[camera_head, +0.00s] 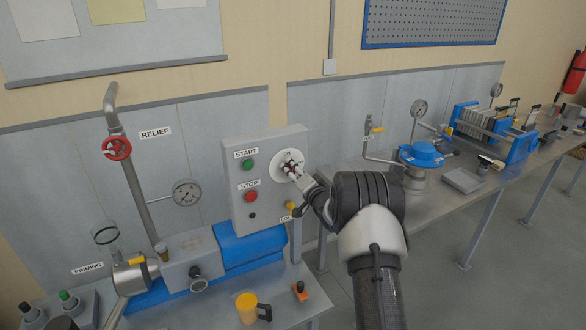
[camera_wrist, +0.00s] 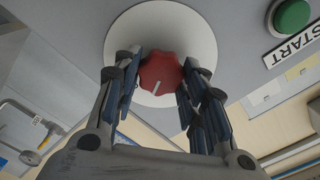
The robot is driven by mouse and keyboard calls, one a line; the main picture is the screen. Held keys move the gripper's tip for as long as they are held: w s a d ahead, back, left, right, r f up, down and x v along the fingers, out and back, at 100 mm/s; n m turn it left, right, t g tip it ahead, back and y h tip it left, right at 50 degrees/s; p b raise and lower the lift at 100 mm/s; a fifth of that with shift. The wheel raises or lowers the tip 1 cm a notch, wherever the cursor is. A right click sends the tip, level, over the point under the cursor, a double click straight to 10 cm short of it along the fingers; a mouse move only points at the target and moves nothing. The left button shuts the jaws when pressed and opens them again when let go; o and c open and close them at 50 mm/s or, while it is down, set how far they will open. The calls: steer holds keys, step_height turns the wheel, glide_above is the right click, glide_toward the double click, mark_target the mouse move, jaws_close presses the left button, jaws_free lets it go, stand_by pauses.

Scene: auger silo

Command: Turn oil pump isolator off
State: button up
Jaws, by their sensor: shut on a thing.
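The isolator is a red rotary knob (camera_wrist: 160,72) with a pale pointer line, on a round white plate (camera_wrist: 190,30). In the wrist view my gripper (camera_wrist: 160,80) has one finger on each side of the knob, shut on it. In the head view the white plate (camera_head: 279,163) is on the upper right of a grey control box (camera_head: 240,210), and my gripper (camera_head: 290,169) reaches it from the right. The knob is mostly hidden there by my fingers. I cannot read any position marks on the plate.
The box also carries a green START button (camera_head: 248,164), a red STOP button (camera_head: 251,196) and a small yellow handle (camera_head: 291,207) below. A yellow mug (camera_head: 247,307) stands on the bench in front. A red relief handwheel (camera_head: 117,148) is at left.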

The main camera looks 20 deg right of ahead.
steer(key=m+p, duration=0.1)
steer(key=m, duration=0.4)
steer(key=shift+p, duration=0.3)
steer(key=shift+f, duration=0.1)
stand_by(0.3)
steer(key=o, duration=1.1)
steer(key=shift+c, duration=0.2)
steer(key=s, duration=1.2)
steer(key=shift+d, duration=0.2)
